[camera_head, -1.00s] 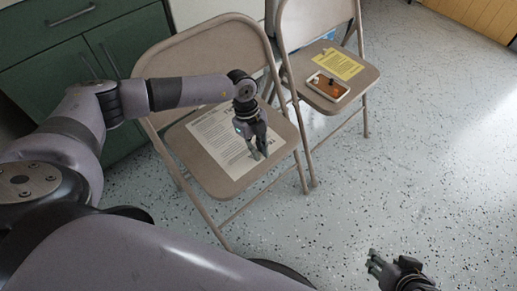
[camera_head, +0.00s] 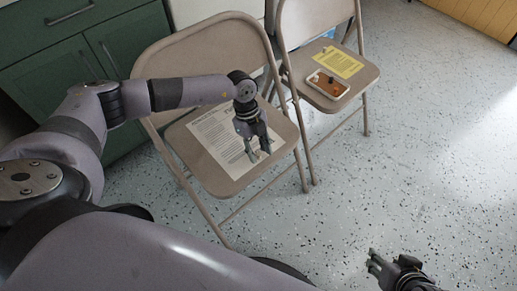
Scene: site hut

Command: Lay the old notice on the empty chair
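A white printed notice (camera_head: 219,140) lies on the seat of the nearer folding chair (camera_head: 232,184). My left gripper (camera_head: 260,158) is above the notice's right part, with its two fingers spread and nothing between them. The gripper hides part of the sheet. A yellow printed sheet (camera_head: 341,62) lies on the seat of the second folding chair (camera_head: 363,78). My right gripper (camera_head: 372,258) is low at the bottom right, away from both chairs; its finger gap is too small to make out.
Green cabinets (camera_head: 125,48) stand behind at the left. The speckled floor (camera_head: 440,170) at the right is clear.

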